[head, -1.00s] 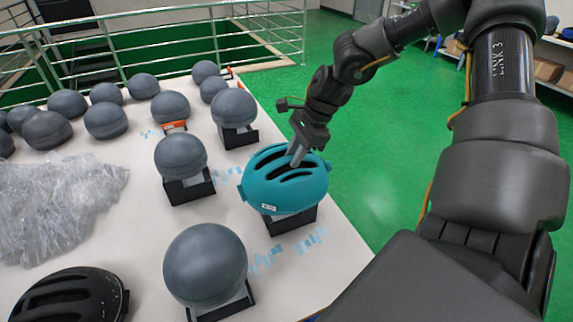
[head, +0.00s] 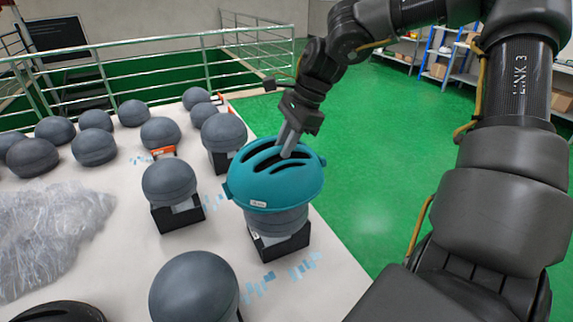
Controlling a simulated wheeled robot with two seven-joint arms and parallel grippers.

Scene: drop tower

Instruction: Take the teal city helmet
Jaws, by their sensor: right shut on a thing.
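The teal city helmet (head: 262,183) is in the head view, right of the middle of the table. It has dark vent slots and a small white label on its near side. It sits above a grey headform (head: 277,221) in a black stand (head: 279,243), with more of the headform showing below its rim. My right gripper (head: 286,150) comes from above and is shut on the helmet at its top vents. The fingertips are partly hidden in the slots. My left gripper is not in view.
Several bare grey headforms stand on the white table (head: 110,262), one close at the front (head: 195,290) and one left of the helmet (head: 169,183). Clear plastic wrap (head: 50,235) lies at left. A black helmet (head: 60,312) is at the front edge. Green floor is open at right.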

